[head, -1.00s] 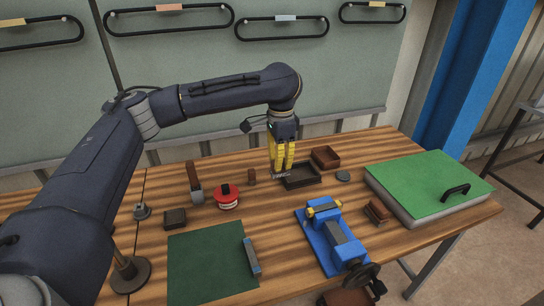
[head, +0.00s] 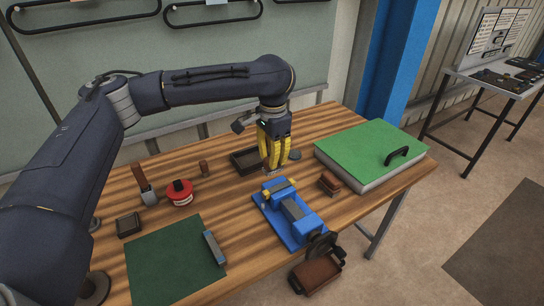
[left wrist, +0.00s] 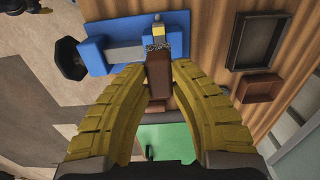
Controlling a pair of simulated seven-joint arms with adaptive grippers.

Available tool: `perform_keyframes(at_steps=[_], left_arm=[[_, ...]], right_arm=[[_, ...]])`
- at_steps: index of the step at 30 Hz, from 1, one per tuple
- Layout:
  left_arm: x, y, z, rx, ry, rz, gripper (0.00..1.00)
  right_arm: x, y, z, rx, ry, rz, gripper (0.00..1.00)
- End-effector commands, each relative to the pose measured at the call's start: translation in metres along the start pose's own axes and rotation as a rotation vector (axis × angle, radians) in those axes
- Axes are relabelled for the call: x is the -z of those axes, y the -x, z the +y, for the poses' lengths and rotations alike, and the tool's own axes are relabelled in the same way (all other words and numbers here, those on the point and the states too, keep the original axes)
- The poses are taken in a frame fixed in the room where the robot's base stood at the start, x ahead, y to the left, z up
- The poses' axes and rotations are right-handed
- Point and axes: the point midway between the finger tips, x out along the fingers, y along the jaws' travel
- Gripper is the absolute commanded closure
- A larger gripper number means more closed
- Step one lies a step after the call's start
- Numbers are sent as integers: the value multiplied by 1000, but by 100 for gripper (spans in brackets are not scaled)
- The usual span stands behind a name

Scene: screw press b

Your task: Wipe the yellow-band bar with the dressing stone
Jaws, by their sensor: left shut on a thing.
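The yellow-band bar (head: 281,187) lies across the top of the blue vise (head: 293,211), with yellow showing near its end. In the left wrist view the vise (left wrist: 97,42) is at the upper left and a yellow part of the bar (left wrist: 159,32) shows just beyond the held thing. My left gripper (head: 272,165), with yellow fingers, is shut on a brown piece with a speckled grey end, which looks like the dressing stone (left wrist: 158,72). It is just behind the bar in the head view; I cannot tell whether they touch. My right gripper is not in view.
A dark tray (head: 239,163) is left of the gripper. A brown block (head: 329,184) and a green-topped box (head: 365,150) are to the right. A red tin (head: 180,197), a brush (head: 144,184) and a green mat (head: 170,262) are on the left.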

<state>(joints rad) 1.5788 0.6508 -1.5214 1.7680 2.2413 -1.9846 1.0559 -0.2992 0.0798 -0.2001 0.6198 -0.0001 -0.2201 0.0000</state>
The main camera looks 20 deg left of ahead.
Motion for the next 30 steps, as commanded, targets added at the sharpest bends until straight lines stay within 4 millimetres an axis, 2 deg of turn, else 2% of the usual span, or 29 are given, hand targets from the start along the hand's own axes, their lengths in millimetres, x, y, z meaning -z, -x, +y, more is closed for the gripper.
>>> perform_keyframes(at_steps=[3,8,23,30], left_arm=[[0,1,0,1,2,1,100],[0,-13,0,-1,0,-2,100],[-1,-71,0,-2,1,-2,100],[27,-69,0,0,0,1,100]], right_arm=[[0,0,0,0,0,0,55],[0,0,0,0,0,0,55],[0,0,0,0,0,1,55],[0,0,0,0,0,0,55]])
